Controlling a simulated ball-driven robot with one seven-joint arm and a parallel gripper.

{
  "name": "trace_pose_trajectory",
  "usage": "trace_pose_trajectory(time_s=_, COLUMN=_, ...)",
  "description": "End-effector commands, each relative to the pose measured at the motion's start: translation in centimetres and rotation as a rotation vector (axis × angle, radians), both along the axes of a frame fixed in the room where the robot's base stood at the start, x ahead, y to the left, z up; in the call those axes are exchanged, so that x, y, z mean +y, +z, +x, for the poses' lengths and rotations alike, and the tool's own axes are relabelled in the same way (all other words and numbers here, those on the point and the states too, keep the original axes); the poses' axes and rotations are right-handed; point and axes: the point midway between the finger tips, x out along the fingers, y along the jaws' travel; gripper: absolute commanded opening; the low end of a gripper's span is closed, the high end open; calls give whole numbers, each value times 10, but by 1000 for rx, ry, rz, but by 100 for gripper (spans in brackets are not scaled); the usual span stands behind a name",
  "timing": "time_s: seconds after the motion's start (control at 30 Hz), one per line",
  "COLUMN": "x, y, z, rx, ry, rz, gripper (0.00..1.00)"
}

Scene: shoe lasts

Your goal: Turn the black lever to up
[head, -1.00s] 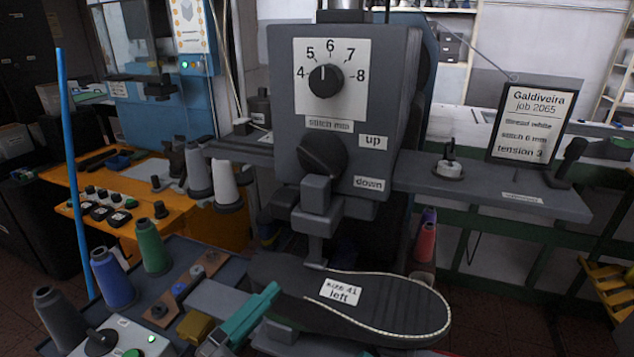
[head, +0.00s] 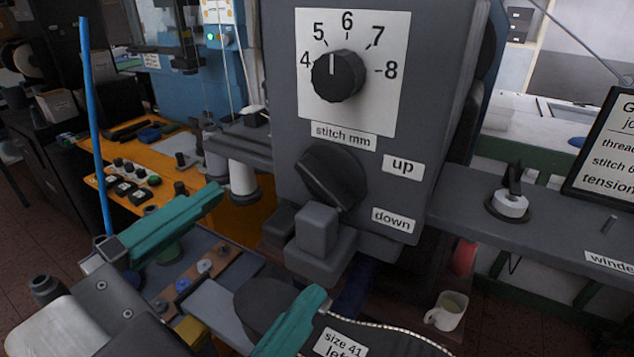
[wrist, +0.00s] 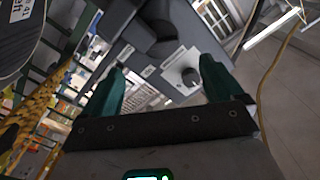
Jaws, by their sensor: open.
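The black lever (head: 330,177) is a round dark knob with a raised bar, on the front of the grey machine head (head: 440,110). Its bar slants from upper left to lower right, with the lower end toward the "down" label (head: 394,220). The "up" label (head: 403,167) is to its upper right. My gripper (head: 268,243) is open and empty, with teal fingers below and left of the lever, apart from it in the picture. In the wrist view, the open fingers (wrist: 163,85) frame part of the machine, and the stitch dial (wrist: 190,77) shows between them.
The stitch dial (head: 338,76) is above the lever. A grey block (head: 317,230) juts out just below it. A white cup (head: 447,311) stands at lower right. A blue upright rod (head: 97,130) is at left.

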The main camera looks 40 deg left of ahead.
Motion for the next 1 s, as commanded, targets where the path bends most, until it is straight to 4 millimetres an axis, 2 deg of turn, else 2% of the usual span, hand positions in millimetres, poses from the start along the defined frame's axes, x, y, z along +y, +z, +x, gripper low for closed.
trace_pose_trajectory(time_s=0.2, x=9, y=2, z=41, rx=2, ry=-4, rz=-3, gripper=94)
trace_pose_trajectory(time_s=0.43, x=17, y=1, z=74, rx=1, ry=-2, rz=-2, gripper=94)
trace_pose_trajectory(time_s=0.6, x=20, y=0, z=84, rx=1, ry=0, rz=-1, gripper=94)
trace_pose_trajectory(time_s=0.9, x=20, y=0, z=86, rx=1, ry=0, rz=0, gripper=94)
trace_pose_trajectory(time_s=1.0, x=20, y=0, z=86, rx=1, ry=0, rz=-1, gripper=85)
